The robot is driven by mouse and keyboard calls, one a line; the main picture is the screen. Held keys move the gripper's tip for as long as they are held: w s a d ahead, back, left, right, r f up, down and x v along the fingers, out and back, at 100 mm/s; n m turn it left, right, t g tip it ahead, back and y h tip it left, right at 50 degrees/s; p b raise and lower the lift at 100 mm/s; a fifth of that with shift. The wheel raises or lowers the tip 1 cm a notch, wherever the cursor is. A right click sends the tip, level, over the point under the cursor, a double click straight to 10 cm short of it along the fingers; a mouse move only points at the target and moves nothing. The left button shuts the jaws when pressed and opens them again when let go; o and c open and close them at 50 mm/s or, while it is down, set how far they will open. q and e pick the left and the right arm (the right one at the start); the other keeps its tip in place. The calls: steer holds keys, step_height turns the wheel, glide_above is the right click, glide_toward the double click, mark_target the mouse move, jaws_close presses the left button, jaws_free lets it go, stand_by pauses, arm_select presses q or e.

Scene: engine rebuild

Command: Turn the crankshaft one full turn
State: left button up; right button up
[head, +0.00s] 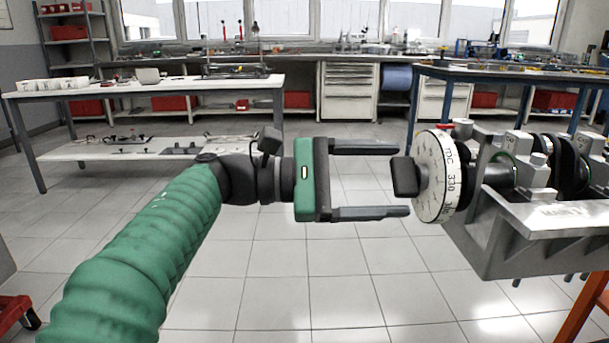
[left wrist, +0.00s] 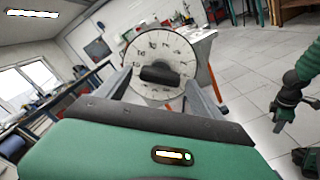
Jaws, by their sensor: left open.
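The crankshaft (head: 568,160) lies in the grey engine block (head: 480,240) at the right of the head view. A white dial disc with printed numbers (head: 432,180) is on its near end, and a black handle (head: 405,177) sticks out from the disc's middle toward my gripper. My left gripper (head: 370,180) is open, its two fingers pointing at the handle, with the fingertips around the level of the handle's end. In the left wrist view the dial disc (left wrist: 150,52) faces me and the dark handle (left wrist: 160,75) lies between the open fingers.
An orange stand leg (head: 585,315) is under the block. A white table (head: 150,88) with bins is at the left, and a blue-framed bench (head: 500,75) is behind the block. The tiled floor below my gripper is clear. A red object (head: 15,310) is at lower left.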

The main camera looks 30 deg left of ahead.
arm_select(q)
steer(key=p+v, duration=0.5)
steer(key=v, duration=1)
steer(key=shift+s+a, duration=0.2)
steer(key=shift+a, duration=0.15)
